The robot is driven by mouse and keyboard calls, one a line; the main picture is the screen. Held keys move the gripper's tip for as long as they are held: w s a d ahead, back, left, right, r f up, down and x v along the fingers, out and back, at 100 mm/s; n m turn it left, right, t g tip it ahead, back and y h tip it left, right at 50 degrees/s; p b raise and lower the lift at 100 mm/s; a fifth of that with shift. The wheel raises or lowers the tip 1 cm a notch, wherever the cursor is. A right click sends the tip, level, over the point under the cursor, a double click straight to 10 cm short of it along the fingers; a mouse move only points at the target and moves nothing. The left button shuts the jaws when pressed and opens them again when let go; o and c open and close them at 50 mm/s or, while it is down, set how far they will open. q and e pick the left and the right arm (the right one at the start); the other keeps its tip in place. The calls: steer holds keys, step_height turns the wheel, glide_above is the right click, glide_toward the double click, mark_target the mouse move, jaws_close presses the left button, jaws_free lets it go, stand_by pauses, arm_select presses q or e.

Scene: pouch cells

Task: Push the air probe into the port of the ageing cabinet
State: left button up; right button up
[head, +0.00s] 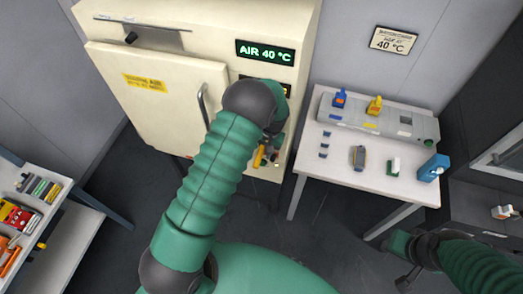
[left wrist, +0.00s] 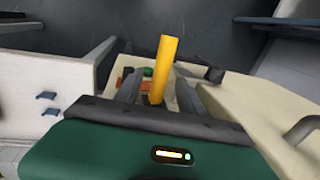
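The cream ageing cabinet (head: 150,65) stands at the back left with its door shut and its display (head: 265,52) reading AIR 40 °C. My left gripper (head: 266,156) is low at the right part of the cabinet's front, partly hidden by my arm. The yellow air probe (head: 258,157) shows there; in the left wrist view the probe (left wrist: 165,70) stands between the two fingers, which appear closed on it. The port is hidden or too small to make out, so I cannot tell whether the probe touches it. My right gripper (head: 404,277) is low at the right, empty-looking.
A white table (head: 310,180) to the right carries a grey fixture (head: 350,122), a grey device (head: 358,157) and a blue item (head: 433,167). A shelf with coloured goods (head: 35,215) stands at the left. The cabinet's door handle (head: 203,105) sticks out near my left arm.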

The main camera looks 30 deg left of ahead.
arm_select(q)
steer(key=d+r+b, duration=0.3)
steer(key=r, duration=1.3)
steer(key=shift+w+d+r, duration=0.15)
steer(key=shift+w+r, duration=0.05)
steer(key=shift+w, duration=0.25)
steer(key=shift+s+f+b, duration=0.1)
steer(key=shift+b, duration=0.2)
